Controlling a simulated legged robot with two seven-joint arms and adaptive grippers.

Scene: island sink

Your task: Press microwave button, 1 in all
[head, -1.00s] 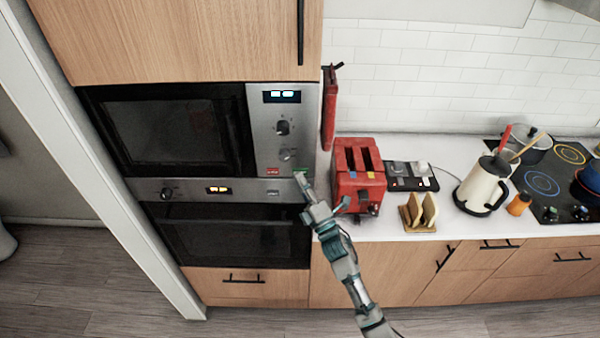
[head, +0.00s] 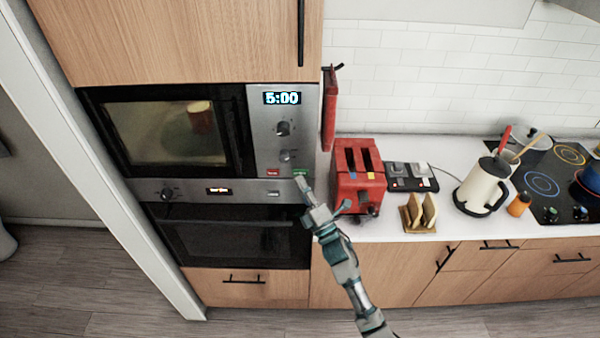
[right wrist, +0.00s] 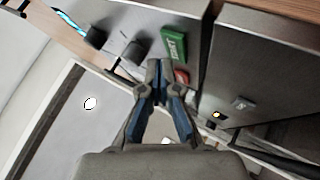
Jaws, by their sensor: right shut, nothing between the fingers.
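The microwave (head: 165,133) is built into the tall wooden cabinet, its door shut, its inside lit with a yellowish object visible. Its display (head: 282,98) reads 5:00. Below two knobs on its panel are a red button (head: 272,172) and a green button (head: 300,172). The right wrist view shows the green button (right wrist: 173,47) and red button (right wrist: 181,78) up close. My right gripper (head: 301,181) is shut and empty, its tips just below the green button in the head view. In the right wrist view its tips (right wrist: 158,70) are beside both buttons; contact is unclear. My left gripper is out of view.
A built-in oven (head: 235,235) sits below the microwave. A red toaster (head: 358,185) stands on the counter right of my gripper, with a toast rack (head: 420,213), a kettle (head: 482,186) and a stove (head: 550,180) further right.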

